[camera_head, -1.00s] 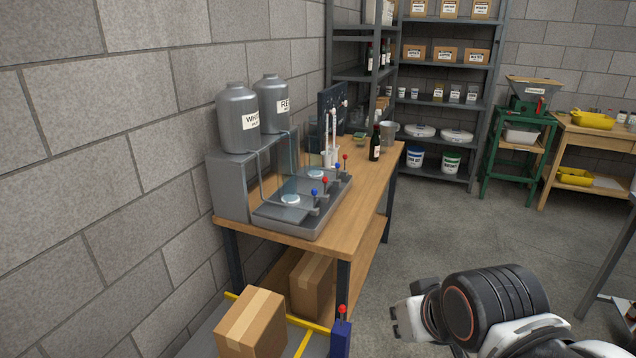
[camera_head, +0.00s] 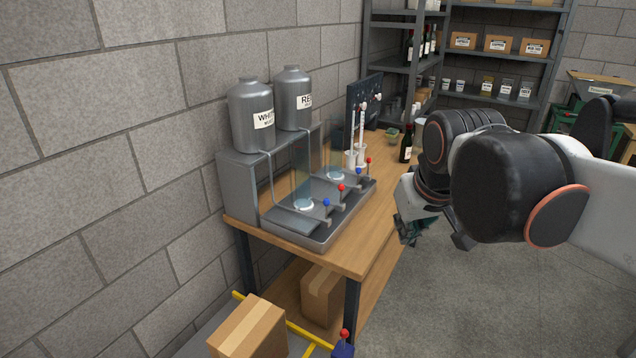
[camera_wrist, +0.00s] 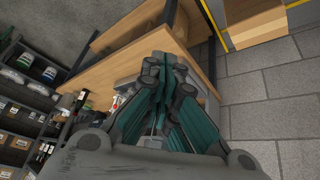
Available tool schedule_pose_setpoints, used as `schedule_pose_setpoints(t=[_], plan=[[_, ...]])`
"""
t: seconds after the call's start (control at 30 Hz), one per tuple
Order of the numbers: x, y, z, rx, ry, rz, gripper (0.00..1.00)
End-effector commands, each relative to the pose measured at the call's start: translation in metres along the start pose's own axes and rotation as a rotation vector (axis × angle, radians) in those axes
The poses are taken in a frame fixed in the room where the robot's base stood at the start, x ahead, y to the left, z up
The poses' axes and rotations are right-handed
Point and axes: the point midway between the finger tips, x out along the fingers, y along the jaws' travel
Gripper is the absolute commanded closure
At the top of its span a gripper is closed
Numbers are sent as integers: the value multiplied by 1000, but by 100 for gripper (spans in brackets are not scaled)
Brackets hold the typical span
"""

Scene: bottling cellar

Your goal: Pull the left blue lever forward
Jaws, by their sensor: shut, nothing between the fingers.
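The left blue lever (camera_head: 326,203) is a small blue ball on a short stem, at the front left of the grey filling machine (camera_head: 285,238) on the wooden bench. A red lever (camera_head: 341,188) stands just right of it. Farther along are another blue lever (camera_head: 359,171) and a red one (camera_head: 368,160). My gripper (camera_head: 408,238) is to the right of the levers, beside the bench's front edge, apart from them and empty. In the wrist view my gripper's fingers (camera_wrist: 160,90) are together and cover much of the machine; I cannot make out the left blue lever there.
Two grey tanks (camera_head: 251,115) stand on the machine's back. A dark bottle (camera_head: 406,148) stands farther along the bench (camera_head: 345,256). A cardboard box (camera_head: 248,330) sits low at the front, near a red-knobbed post (camera_head: 344,335). Open floor lies right of the bench.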

Motion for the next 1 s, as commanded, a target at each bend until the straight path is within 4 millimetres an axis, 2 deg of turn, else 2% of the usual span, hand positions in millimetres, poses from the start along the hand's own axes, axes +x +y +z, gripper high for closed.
schedule_pose_setpoints(t=[0.03,0.1,0.47,0.7,1.0], plan=[[-2,0,-15,-11,-9,-1,100],[-2,-1,-32,-25,-23,-2,100],[8,-7,-110,-98,-92,-3,100],[22,-14,-158,-146,-137,-5,100],[49,-26,-211,-207,-193,-6,100]])
